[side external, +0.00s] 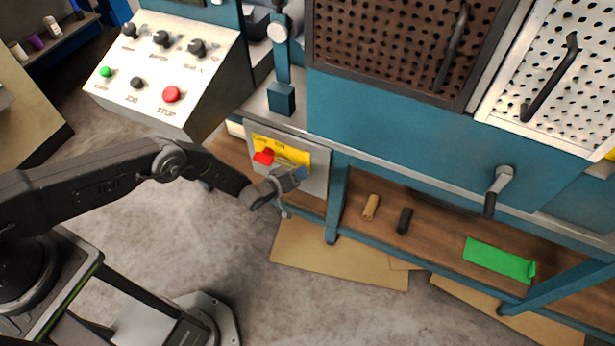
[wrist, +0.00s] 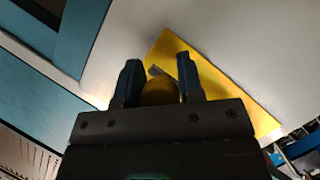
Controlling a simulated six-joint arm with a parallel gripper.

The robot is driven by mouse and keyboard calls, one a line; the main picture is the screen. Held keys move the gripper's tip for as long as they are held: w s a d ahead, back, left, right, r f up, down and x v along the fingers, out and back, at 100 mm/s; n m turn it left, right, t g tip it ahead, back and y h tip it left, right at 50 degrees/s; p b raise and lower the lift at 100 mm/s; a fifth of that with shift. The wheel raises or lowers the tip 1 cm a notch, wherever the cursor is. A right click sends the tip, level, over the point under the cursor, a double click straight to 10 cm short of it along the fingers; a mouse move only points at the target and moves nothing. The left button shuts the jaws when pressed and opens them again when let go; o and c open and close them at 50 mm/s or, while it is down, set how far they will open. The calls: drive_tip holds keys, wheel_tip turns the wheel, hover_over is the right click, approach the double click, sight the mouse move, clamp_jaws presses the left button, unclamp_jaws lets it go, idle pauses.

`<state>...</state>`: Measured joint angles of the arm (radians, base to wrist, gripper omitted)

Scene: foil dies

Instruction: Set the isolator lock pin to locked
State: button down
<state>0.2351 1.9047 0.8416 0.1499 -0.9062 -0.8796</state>
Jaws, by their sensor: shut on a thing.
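The isolator is a light grey panel (side external: 320,160) on the front of the teal machine, with a yellow plate (side external: 293,153) and a red handle (side external: 264,156). My gripper (side external: 301,174) is at the right part of the yellow plate, to the right of the red handle. In the wrist view, my gripper (wrist: 157,66) has its two blue fingers on either side of a rounded yellow-orange knob, the lock pin (wrist: 160,92), and is shut on it. A small grey piece shows just beyond the knob. In the side view the gripper hides the pin. Whether it sits locked cannot be told.
A sloped control box (side external: 165,75) with buttons and knobs stands to the left. A teal post (side external: 281,97) hangs above the panel. A lower shelf to the right holds a tan cylinder (side external: 371,207), a black cylinder (side external: 404,220) and a green tray (side external: 498,260).

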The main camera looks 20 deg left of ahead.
drive_tip(key=shift+a, duration=0.35)
drive_tip(key=c, duration=0.8)
unclamp_jaws()
drive_tip(key=shift+d, duration=0.1)
drive_tip(key=v, duration=1.3)
drive_tip(key=shift+s+r, duration=0.1)
drive_tip(key=shift+s, duration=0.25)
